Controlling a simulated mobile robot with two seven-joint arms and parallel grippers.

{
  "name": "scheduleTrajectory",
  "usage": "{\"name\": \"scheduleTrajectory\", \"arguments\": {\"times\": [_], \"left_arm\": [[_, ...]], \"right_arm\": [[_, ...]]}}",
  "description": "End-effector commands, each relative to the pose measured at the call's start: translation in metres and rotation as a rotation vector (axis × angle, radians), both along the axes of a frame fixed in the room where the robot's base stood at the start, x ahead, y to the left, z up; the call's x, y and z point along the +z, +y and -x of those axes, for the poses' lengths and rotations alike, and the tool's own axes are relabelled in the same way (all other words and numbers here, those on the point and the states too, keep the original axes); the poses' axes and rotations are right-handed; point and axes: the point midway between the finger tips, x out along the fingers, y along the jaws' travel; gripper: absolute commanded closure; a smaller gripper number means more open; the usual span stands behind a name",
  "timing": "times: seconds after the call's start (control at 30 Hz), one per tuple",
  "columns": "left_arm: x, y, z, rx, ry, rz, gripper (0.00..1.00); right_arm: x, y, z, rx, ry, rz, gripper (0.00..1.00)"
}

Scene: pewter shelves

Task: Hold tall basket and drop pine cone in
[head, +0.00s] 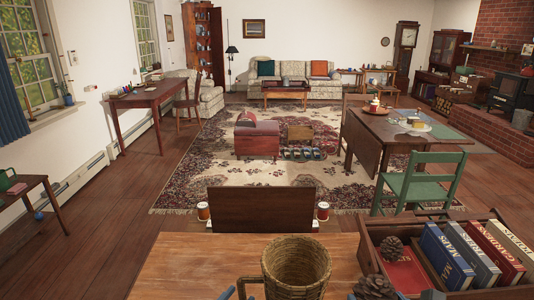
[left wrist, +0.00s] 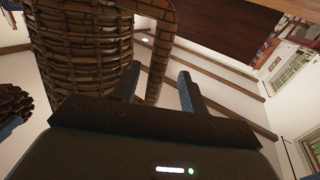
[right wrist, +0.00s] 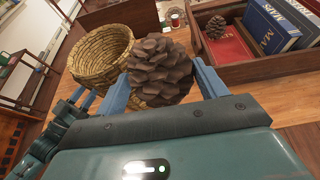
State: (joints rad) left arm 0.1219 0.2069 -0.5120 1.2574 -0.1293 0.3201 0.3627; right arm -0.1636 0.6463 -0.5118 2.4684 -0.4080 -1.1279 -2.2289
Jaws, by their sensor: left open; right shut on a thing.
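The tall woven basket (head: 295,262) stands at the front of the wooden table in the head view. In the left wrist view the basket (left wrist: 82,50) shows close up, with its side handle (left wrist: 163,50). My left gripper (left wrist: 156,88) is open, its fingers on either side of the handle, not closed on it. In the right wrist view my right gripper (right wrist: 160,84) is shut on a brown pine cone (right wrist: 160,68). This pine cone (head: 374,289) is to the right of the basket, apart from it. The basket (right wrist: 97,55) opens upward behind and left of it.
A wooden box (head: 376,228) on the right of the table holds several books (head: 447,255) and another pine cone (head: 393,249). A dark upright panel (head: 262,210) stands beyond the table's far edge. The tabletop (head: 190,265) left of the basket is clear.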

Motion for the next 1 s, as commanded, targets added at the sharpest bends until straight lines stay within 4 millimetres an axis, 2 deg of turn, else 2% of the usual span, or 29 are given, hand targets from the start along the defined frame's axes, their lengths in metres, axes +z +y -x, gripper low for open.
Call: {"name": "scheduleTrajectory", "arguments": {"times": [0.2, 0.53, 1.0], "left_arm": [[0.0001, -0.0082, -0.0128, -0.001, 0.0, 0.0, 0.56], [-0.0001, -0.0092, -0.0145, 0.0, 0.0, 0.0, 0.56], [-0.0002, -0.0087, -0.0145, 0.0, 0.001, -0.001, 0.94]], "right_arm": [[0.0002, 0.0, -0.0001, 0.0, -0.001, 0.0, 0.52], [0.0002, 0.0, -0.0001, 0.0, -0.001, 0.0, 0.52], [0.0002, 0.0, -0.0001, 0.0, -0.001, 0.0, 0.52]]}}
